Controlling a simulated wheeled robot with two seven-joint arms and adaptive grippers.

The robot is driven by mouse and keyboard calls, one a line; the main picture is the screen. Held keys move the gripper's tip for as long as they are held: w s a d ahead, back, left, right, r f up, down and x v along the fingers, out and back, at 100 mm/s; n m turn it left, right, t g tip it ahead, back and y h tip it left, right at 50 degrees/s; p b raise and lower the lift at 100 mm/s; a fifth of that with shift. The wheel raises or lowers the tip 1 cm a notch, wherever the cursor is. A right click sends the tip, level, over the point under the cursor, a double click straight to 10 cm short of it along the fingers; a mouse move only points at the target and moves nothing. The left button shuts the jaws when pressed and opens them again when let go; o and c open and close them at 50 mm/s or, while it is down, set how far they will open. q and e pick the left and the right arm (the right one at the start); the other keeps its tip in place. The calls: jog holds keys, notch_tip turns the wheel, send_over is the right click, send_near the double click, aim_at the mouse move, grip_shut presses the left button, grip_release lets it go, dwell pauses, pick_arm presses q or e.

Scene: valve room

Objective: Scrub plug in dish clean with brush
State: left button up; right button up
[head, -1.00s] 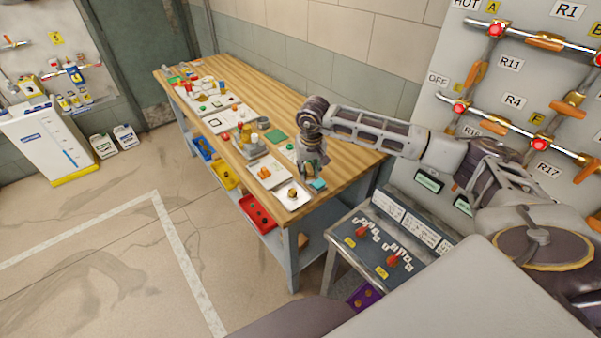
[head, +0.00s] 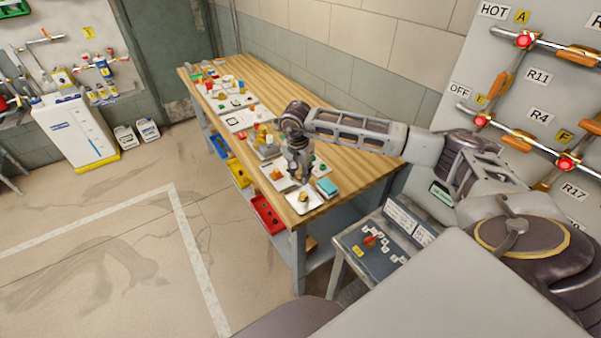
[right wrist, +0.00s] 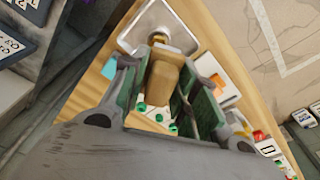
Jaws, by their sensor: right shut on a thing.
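A square white dish (head: 296,209) lies at the near end of the wooden workbench. A small brass-coloured plug (head: 304,197) sits in it. In the right wrist view the dish (right wrist: 129,38) is at the top, and the plug (right wrist: 183,37) is partly hidden. My right gripper (head: 301,174) is just behind and above the dish. In the right wrist view its green-padded fingers (right wrist: 166,80) are shut on the brush (right wrist: 163,82), of which a tan, wooden-looking body shows. The brush's bristles are hidden, so contact with the plug cannot be told. My left gripper is not in view.
A light-blue block (head: 328,187) lies right of the dish. A white board with an orange piece (head: 277,174) and several small items lie further along the workbench (head: 352,162). A control panel box (head: 375,245) stands near its right end.

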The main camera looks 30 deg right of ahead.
jog(key=shift+m, duration=0.6)
